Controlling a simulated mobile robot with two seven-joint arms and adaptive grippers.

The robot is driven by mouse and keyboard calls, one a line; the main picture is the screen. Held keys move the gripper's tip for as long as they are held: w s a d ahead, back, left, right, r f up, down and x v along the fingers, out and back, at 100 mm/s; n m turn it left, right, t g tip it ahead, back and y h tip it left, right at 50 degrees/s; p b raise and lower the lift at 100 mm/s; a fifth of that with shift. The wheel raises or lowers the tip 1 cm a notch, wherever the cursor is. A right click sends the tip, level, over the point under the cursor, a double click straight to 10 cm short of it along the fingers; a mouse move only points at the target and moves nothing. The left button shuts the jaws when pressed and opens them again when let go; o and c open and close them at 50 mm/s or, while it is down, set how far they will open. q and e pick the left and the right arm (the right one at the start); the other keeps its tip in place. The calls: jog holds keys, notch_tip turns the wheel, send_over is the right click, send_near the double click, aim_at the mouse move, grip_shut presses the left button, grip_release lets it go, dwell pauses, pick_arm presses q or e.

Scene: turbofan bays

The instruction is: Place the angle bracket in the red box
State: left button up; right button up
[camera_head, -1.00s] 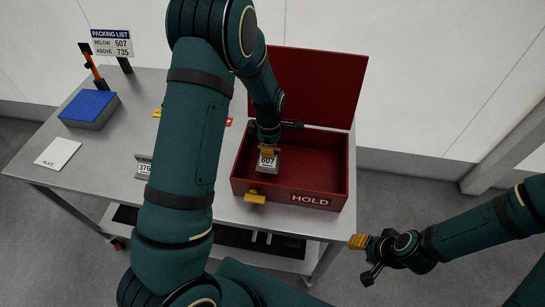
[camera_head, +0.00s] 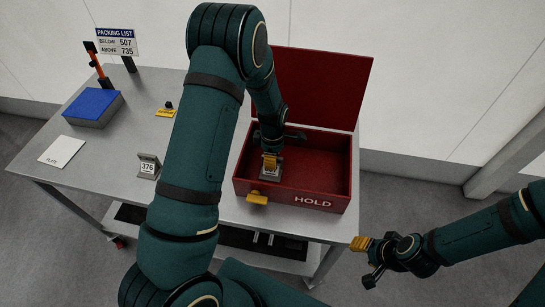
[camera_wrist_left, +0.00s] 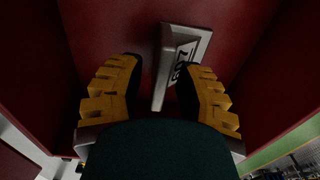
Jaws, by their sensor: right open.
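A grey angle bracket (camera_head: 271,174) with a white number label rests inside the red box (camera_head: 325,197), near its left end. The box is marked HOLD and its lid (camera_head: 320,85) stands open at the back. My left gripper (camera_head: 269,160) is inside the box, right above the bracket and partly hiding it. In the left wrist view the yellow fingers are spread apart, and the bracket (camera_wrist_left: 184,52) lies on the red floor just beyond and between their tips. My right gripper (camera_head: 362,243) is open and empty, off the table's front right corner.
Another grey bracket labelled 376 (camera_head: 148,167) stands on the table (camera_head: 115,160).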

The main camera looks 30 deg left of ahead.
pick_arm(q)
notch_tip(320, 180, up, 12)
jog(key=shift+w+r+p, duration=0.15)
jog(key=shift+r+p, duration=0.05)
jog(key=shift+p, duration=0.1)
dwell(0.3)
dwell(0.5)
